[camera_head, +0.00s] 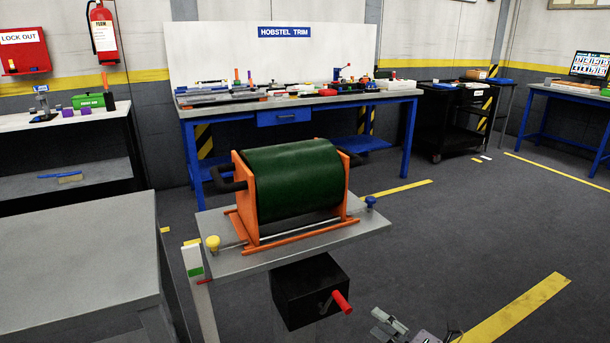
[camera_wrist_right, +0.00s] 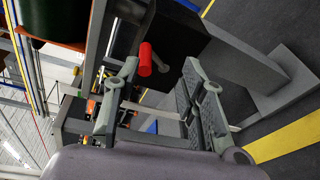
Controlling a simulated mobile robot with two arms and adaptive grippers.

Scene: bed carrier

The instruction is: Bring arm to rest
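My right gripper (camera_head: 390,322) shows at the bottom edge of the head view, only its end in frame, to the right of and below the red crank handle (camera_head: 342,301). In the right wrist view my right gripper (camera_wrist_right: 160,72) has its fingers spread apart with nothing held. The red handle (camera_wrist_right: 146,58) appears between and beyond the fingertips, with no clear contact. The crank sits on a black box (camera_head: 308,288) under a grey plate (camera_head: 290,249). On the plate stands a green drum (camera_head: 295,178) in an orange frame (camera_head: 248,200). My left gripper is out of view.
A grey bench (camera_head: 75,250) stands at the left. A blue-legged workbench (camera_head: 300,99) with tools is behind the carrier, a black cart (camera_head: 447,115) beside it. Another blue table (camera_head: 570,92) is at far right. Floor at right is open, with yellow stripes (camera_head: 515,310).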

